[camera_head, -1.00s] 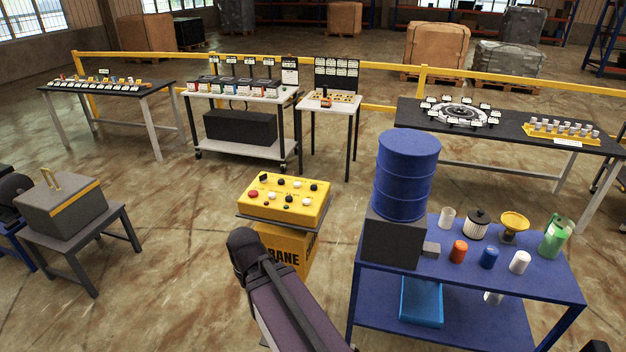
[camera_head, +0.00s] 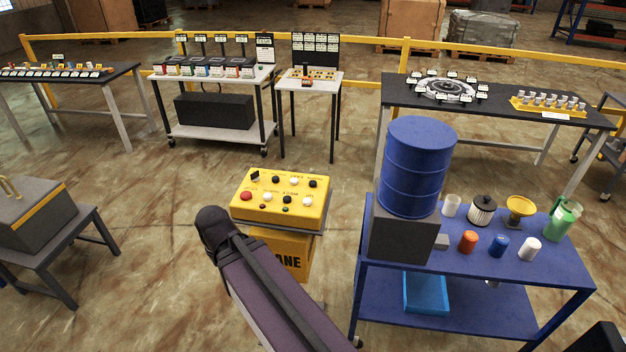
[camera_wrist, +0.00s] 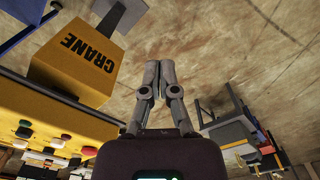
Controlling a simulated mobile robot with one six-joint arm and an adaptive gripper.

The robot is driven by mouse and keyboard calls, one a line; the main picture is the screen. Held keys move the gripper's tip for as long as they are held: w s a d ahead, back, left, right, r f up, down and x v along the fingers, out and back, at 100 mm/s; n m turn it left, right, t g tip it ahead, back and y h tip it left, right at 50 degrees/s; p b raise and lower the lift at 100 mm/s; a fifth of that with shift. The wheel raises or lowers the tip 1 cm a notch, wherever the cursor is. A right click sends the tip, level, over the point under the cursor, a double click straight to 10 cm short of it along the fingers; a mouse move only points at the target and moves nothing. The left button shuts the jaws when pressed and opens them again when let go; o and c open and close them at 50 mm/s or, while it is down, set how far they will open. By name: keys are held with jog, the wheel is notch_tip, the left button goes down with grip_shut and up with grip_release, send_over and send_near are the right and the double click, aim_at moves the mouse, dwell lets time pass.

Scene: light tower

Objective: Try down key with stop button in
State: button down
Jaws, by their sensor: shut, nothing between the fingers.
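A yellow control box (camera_head: 281,211) with several black, white and red knobs and buttons sits tilted on a yellow stand (camera_head: 287,259) marked CRANE. A red button (camera_head: 246,196) is at the box's left side. Its small labels are too small to read, so I cannot tell which is the down key or whether the stop button is in. In the wrist view the CRANE stand (camera_wrist: 82,62) is at upper left and the box (camera_wrist: 52,118) below it. My gripper (camera_wrist: 157,84) is shut and empty, apart from the box.
A blue table (camera_head: 463,277) at right holds a blue drum (camera_head: 417,166) on a dark block and several cans. A grey toolbox (camera_head: 38,217) sits on a low table at left. Several worktables stand along a yellow rail (camera_head: 359,45). Floor between them is open.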

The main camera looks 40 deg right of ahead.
jog(key=shift+a, duration=0.25)
notch_tip(320, 180, up, 8)
jog(key=m+t+y+p, duration=0.4)
jog(key=m+t, duration=0.2)
jog(key=m, duration=1.1)
send_over(314, 182)
jog(key=a, duration=1.2)
jog(key=shift+s+f, duration=0.1)
jog(key=shift+f, duration=0.1)
jog(key=d+r+m+t, duration=0.2)
jog(key=d+m, duration=0.3)
jog(key=d, duration=0.7)
jog(key=shift+r+p, duration=0.45)
jog(key=shift+f, duration=0.1)
notch_tip(314, 182, down, 9)
jog(key=b, duration=0.8)
jog(key=shift+r+b, duration=0.2)
jog(key=shift+b, duration=0.2)
